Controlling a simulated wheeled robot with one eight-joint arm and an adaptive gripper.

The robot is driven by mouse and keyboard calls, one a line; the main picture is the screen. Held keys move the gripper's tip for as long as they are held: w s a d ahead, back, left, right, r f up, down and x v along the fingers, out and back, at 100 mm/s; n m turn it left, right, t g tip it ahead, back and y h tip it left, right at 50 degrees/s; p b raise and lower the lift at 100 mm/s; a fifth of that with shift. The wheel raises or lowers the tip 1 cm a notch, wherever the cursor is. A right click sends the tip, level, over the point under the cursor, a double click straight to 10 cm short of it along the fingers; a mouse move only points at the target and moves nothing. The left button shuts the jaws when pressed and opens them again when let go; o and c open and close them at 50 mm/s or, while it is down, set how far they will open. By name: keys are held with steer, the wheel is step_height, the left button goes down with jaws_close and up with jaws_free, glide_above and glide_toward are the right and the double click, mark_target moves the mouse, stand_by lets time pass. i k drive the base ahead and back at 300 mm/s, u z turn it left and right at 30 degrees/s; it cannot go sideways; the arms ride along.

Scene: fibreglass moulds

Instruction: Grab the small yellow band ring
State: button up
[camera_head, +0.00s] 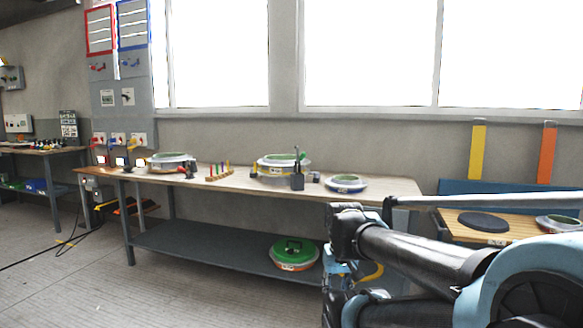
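No complete small yellow band ring can be made out for certain. A curved yellow strip (373,273) shows just right of my arm's lower links, below the long bench's top. I cannot tell whether it is a ring or part of something else. A round grey mould (272,164) on the bench has small yellow parts at its left side, too small to make out. My black and light blue arm comes in from the lower right and bends downward near the bench's right end. My gripper's fingers cannot be seen.
The long bench (225,183) also holds another round mould (170,160), a rack of coloured pegs (219,173) and a low round mould (345,183). A green-topped mould (293,252) sits on its lower shelf (190,246). Floor at left is mostly clear, with a cable (45,259).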

mark_target(278, 164)
steer(key=z, duration=0.05)
steer(key=i, duration=1)
steer(key=u, duration=0.05)
